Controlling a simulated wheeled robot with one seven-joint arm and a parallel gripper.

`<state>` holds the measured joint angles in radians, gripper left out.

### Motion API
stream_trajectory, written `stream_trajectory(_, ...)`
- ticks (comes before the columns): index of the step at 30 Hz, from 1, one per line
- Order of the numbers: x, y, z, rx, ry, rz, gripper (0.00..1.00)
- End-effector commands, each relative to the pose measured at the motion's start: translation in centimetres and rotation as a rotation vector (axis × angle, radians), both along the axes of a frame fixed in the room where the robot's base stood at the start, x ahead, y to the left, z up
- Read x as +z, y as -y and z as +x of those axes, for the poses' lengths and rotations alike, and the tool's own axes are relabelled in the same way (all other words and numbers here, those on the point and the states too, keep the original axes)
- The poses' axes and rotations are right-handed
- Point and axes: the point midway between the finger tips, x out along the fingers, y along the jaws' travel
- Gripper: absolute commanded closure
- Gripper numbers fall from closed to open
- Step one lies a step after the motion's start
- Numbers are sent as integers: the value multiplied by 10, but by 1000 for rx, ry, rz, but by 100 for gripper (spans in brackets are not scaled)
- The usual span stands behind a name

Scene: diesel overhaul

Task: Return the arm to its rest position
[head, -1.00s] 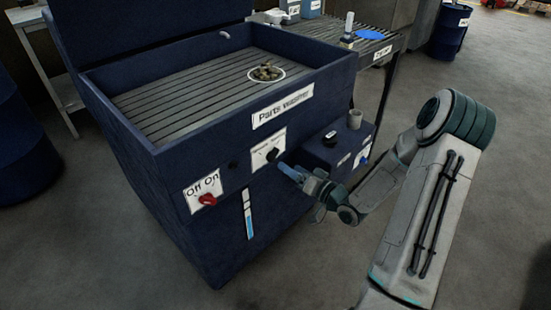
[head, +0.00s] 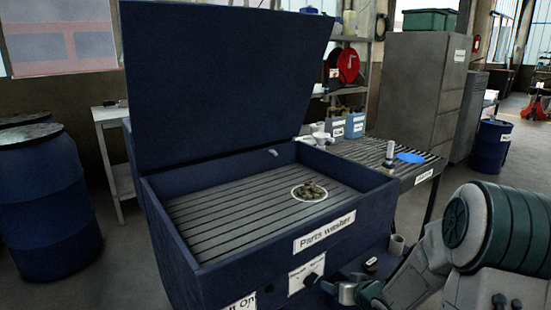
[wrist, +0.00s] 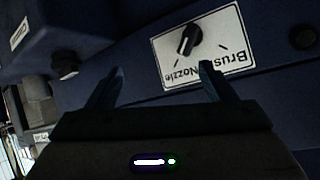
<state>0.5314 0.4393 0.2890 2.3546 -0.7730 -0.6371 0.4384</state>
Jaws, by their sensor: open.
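My gripper (head: 338,290) is in front of the parts washer's front panel, by the selector knob (head: 311,280), at the lower edge of the head view. In the wrist view my gripper (wrist: 160,85) has its two fingers spread apart with nothing between them. Beyond the fingers is the white plate marked Brush and Nozzle (wrist: 215,58) with its black knob (wrist: 189,40), which the fingers do not hold. My arm comes in from the right of the head view, bent, with its lower part cut off by the frame.
The parts washer (head: 262,262) has its lid raised; a dish of small parts (head: 310,191) sits on its slatted top. A side box with a cup (head: 397,244) is close to my arm. A slatted table (head: 425,172) stands behind right, blue drums (head: 45,215) at left.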

Motion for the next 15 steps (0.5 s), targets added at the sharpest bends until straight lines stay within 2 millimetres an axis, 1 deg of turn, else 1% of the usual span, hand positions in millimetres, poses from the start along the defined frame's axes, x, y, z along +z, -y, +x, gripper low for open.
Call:
stream_trajectory(1,24,2,-4,-18,-24,-67,24)
stream_trajectory(5,62,13,-23,-87,-115,-211,24)
stream_trajectory(6,74,16,-30,-108,-143,-246,24)
stream_trajectory(8,93,19,-43,-140,-187,-291,24)
stream_trajectory(11,123,20,-69,-184,-262,-346,24)
stream_trajectory(12,136,20,-81,-200,-292,-359,24)
stream_trajectory(14,154,19,-100,-222,-339,-374,24)
stream_trajectory(15,165,17,-113,-232,-371,-379,24)
